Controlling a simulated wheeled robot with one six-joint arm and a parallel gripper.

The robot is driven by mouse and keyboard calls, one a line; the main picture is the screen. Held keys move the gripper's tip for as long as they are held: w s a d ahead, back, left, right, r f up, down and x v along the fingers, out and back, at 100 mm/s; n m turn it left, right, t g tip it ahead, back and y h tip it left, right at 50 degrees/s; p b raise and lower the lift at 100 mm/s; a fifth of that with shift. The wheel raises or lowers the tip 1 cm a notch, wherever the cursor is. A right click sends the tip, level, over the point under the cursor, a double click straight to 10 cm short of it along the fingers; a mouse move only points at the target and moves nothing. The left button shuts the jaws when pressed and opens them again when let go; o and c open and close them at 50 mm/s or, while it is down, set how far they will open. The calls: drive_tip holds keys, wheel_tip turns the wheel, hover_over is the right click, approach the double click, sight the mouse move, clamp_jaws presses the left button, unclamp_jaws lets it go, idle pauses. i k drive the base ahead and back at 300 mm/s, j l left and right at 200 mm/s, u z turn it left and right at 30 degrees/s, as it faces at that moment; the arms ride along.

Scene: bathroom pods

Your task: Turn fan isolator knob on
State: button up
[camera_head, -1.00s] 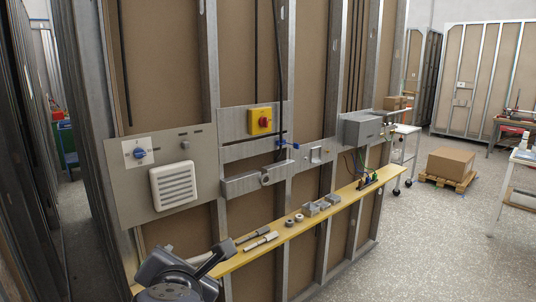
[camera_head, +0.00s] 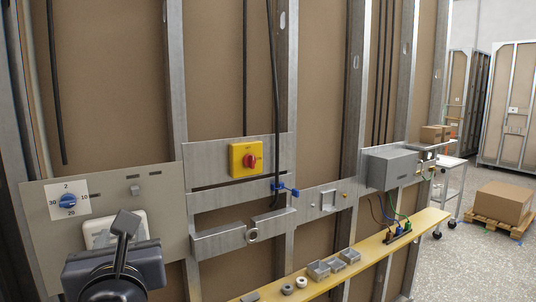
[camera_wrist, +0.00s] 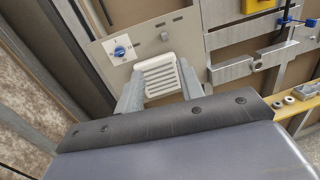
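The fan isolator appears to be a yellow box (camera_head: 236,150) with a red rotary knob (camera_head: 250,161), on a metal plate between the studs. The knob's exact setting is too small to read. In the wrist view only the lower part of the yellow box (camera_wrist: 262,5) shows, at the top right edge. My gripper (camera_head: 124,224) is left of and below the knob, in front of the white vent, apart from the knob. In the wrist view its two grey fingers (camera_wrist: 160,88) are spread with nothing between them.
A blue dial (camera_head: 68,201) with numbers is on the grey panel at left, above the white vent (camera_head: 98,229). A blue clip (camera_head: 284,188) and cable hang just right of the yellow box. A yellow shelf (camera_head: 325,287) with small parts runs below. A grey box (camera_head: 393,167) sticks out at right.

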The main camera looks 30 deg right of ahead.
sight(249, 160)
drive_tip(key=i+l, duration=0.15)
drive_tip(key=l, duration=0.25)
drive_tip(key=i+l+u, duration=0.1)
drive_tip(key=l, duration=0.35)
drive_tip(key=i+l, duration=0.2)
drive_tip(key=l, duration=0.25)
drive_tip(key=i+l+u, duration=0.1)
drive_tip(key=l, duration=0.3)
drive_tip(key=i+l, duration=0.15)
drive_tip(key=l, duration=0.3)
drive_tip(key=u, duration=0.05)
